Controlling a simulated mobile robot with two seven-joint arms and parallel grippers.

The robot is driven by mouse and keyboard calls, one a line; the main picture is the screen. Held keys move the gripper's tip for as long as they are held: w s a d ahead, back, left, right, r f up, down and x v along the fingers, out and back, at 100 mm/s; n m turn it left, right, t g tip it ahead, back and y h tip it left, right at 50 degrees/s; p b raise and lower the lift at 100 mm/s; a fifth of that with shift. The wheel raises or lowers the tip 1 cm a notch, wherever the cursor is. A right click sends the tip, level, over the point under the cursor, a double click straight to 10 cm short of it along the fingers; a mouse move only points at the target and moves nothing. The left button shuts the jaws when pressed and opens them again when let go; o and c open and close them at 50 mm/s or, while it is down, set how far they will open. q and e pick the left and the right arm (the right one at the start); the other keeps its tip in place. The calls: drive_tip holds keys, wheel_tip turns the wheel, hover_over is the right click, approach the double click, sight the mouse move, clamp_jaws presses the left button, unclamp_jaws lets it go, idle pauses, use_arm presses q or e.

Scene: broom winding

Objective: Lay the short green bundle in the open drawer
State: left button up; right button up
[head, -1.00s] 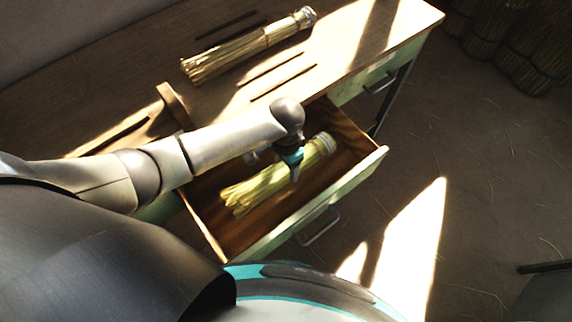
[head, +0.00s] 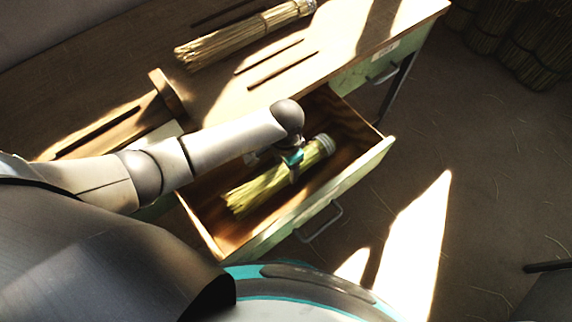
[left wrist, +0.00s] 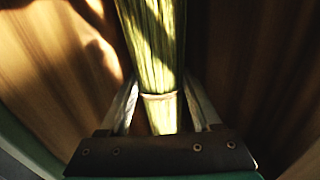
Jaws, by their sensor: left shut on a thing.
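The short green bundle (head: 262,186) is in the open drawer (head: 345,177) in the head view, its loose stalk ends toward the lower left and its pale bound end toward the upper right. My left gripper (head: 293,170) is over the drawer and shut on the bundle nearer its bound end. In the left wrist view the green bundle (left wrist: 153,45) runs between the two fingers (left wrist: 160,103), with a pale band near them. I cannot tell whether the bundle touches the drawer floor. My right gripper is not in view.
A longer straw bundle (head: 240,38) lies on the wooden table (head: 215,92), beside thin dark slots or sticks. A wooden upright (head: 168,93) stands at the table's left part. More bundles (head: 515,40) stand on the floor at upper right.

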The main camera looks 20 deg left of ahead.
use_arm(q)
drive_tip(key=o, duration=1.5)
drive_tip(key=shift+c, duration=0.2)
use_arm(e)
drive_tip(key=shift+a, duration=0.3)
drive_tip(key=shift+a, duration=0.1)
use_arm(q)
wheel_tip(320, 180, up, 15)
drive_tip(key=p, duration=0.6)
drive_tip(key=shift+r, duration=0.15)
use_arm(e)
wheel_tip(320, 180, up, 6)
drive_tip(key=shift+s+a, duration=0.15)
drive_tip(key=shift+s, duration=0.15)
